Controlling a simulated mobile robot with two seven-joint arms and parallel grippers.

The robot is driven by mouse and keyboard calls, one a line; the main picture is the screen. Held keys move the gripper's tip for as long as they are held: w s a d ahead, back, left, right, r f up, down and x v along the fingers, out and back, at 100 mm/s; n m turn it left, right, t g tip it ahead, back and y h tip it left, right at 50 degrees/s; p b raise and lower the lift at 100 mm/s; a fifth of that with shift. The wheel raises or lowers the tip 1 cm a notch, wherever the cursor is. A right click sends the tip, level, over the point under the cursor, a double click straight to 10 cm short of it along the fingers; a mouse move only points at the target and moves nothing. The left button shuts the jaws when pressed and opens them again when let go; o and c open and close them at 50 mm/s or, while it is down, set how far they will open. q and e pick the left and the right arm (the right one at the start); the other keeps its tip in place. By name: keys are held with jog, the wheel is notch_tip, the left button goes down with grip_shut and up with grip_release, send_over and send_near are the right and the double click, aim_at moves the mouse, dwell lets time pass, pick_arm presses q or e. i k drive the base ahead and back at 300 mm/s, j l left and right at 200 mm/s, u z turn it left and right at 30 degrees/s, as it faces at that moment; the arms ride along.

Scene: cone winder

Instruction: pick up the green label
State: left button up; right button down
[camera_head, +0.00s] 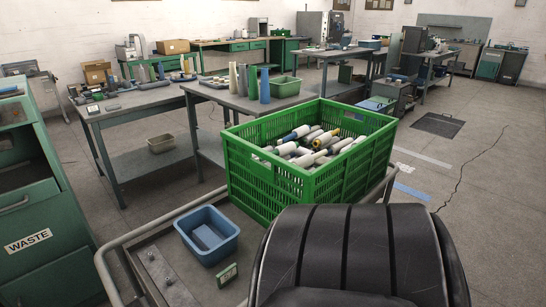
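A small green-edged label (228,275) with a pale face and a dark mark stands tilted on the grey cart bed, at the lower middle of the head view. It is just below and right of a blue bin and looks apart from it. The mark on it is too small to read. Neither of my grippers shows in this view, so I cannot tell where they are relative to the label.
The blue bin (207,258) holds a blue block. A green crate (262,186) full of cones and spools stands behind. The cart's rail (128,236) runs round the left. A green WASTE cabinet (50,262) stands further left. Tables (135,112) stand behind.

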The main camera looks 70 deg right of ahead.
aim_at(228, 275)
jog(key=l+z, duration=0.1)
jog(key=z, duration=1.8)
jog(key=i+l, duration=0.1)
jog(key=l, duration=0.45)
jog(key=i+l+u, duration=0.15)
jog(key=l, duration=0.9)
jog(key=u, duration=0.05)
